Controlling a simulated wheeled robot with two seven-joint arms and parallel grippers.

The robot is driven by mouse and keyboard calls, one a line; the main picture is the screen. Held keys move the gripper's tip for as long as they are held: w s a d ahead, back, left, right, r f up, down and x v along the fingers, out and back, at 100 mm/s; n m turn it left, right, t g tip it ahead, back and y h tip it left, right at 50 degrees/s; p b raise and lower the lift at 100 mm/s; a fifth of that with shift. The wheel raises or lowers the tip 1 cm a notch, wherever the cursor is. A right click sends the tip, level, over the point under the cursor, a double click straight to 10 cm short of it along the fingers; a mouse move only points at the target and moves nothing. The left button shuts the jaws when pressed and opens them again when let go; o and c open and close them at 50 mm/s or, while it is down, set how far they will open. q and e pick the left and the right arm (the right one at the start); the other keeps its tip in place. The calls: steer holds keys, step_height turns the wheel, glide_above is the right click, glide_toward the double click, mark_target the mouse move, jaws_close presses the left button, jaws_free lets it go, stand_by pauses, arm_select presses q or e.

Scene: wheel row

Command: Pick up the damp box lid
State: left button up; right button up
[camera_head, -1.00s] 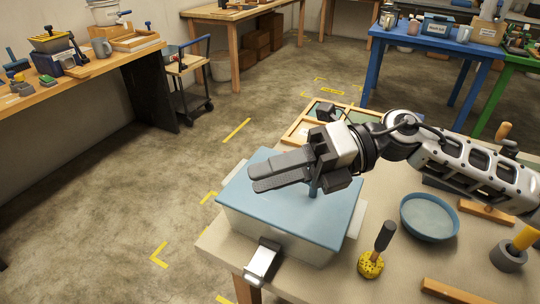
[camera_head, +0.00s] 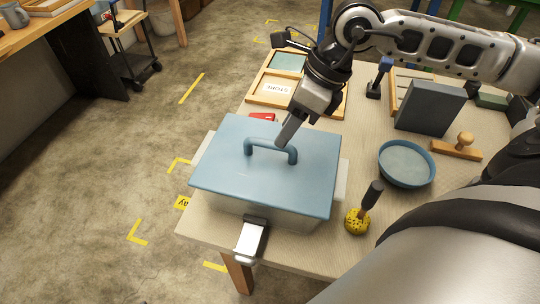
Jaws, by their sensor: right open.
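The damp box lid (camera_head: 232,178) is a flat blue lid with an arched blue handle (camera_head: 270,145) on top. It lies on a pale box (camera_head: 268,217) at the near left of the table. My right gripper (camera_head: 287,133) is open and points down from above at the right end of the handle. Its fingers overlap in this view, and I cannot tell whether they touch the handle. My left gripper is out of view.
A metal clamp (camera_head: 250,238) sits at the table's front edge. A blue bowl (camera_head: 406,163), a yellow sponge tool (camera_head: 357,222), a dark grey block (camera_head: 431,107) and a wooden-handled tool (camera_head: 457,147) stand to the right. A labelled wooden tray (camera_head: 265,100) lies behind the box.

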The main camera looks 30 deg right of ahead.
mark_target(270, 152)
steer(key=p+x, duration=0.1)
steer(key=x, duration=0.4)
steer(key=shift+w+f, duration=0.15)
steer(key=shift+f, duration=0.25)
steer(key=shift+c, duration=0.2)
jaws_close()
